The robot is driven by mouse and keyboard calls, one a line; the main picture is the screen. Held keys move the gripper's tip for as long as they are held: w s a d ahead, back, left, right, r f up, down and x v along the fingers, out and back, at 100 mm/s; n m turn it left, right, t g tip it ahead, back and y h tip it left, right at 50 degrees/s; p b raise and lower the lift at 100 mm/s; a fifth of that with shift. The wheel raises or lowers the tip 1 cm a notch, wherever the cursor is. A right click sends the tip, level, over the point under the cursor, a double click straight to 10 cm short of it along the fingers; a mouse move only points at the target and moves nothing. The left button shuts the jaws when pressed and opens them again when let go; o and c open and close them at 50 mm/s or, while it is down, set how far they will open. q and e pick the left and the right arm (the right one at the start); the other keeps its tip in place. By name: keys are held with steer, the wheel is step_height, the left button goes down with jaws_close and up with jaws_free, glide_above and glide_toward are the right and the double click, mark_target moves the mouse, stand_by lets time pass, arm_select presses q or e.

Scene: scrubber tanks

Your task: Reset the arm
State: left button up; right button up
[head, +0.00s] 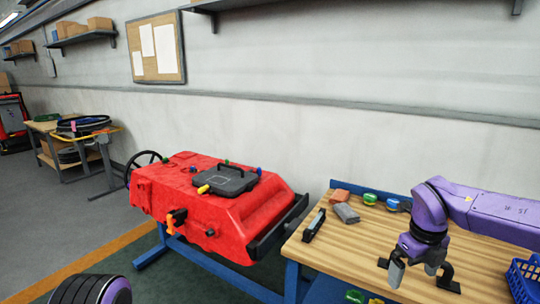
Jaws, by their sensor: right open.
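My right arm (480,205), purple, comes in from the right edge over the wooden-topped workbench (345,255). Its gripper (417,273) points down above the bench top with its fingers apart. I see nothing between the fingers. Only a dark, ribbed, purple-ended part of me shows at the bottom left; my left gripper is out of the picture.
A red scrubber tank (225,215) with a dark lid stands on a blue stand left of the bench. On the bench are a grey block (346,213), a green-topped round item (370,199), a black tool (314,225) and a blue basket (524,280). Bench front is mostly clear.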

steer(key=w+d+f+n+t+h, duration=0.2)
steer(key=d+f+n+t+h, duration=0.1)
steer(key=d+f+n+h, duration=0.25)
steer(key=s+a+f+n+t+h, duration=0.1)
steer(key=s+a+f+n+t, duration=0.1)
steer(key=f+n, duration=0.35)
steer(key=s+a+f+n+t, duration=0.1)
steer(key=s+a+f+n, duration=0.15)
steer(key=f, duration=0.55)
steer(key=s+a+f+n+g+y, duration=0.1)
steer(key=s+f+n, duration=0.5)
steer(key=s, duration=0.7)
steer(key=s+a+f+n+g+y, duration=0.2)
steer(key=s+f+n, duration=0.5)
steer(key=s, duration=0.6)
step_height(320, 180, down, 3)
steer(key=shift+r, duration=0.2)
steer(key=shift+a+y, duration=0.1)
steer(key=shift+y, duration=0.15)
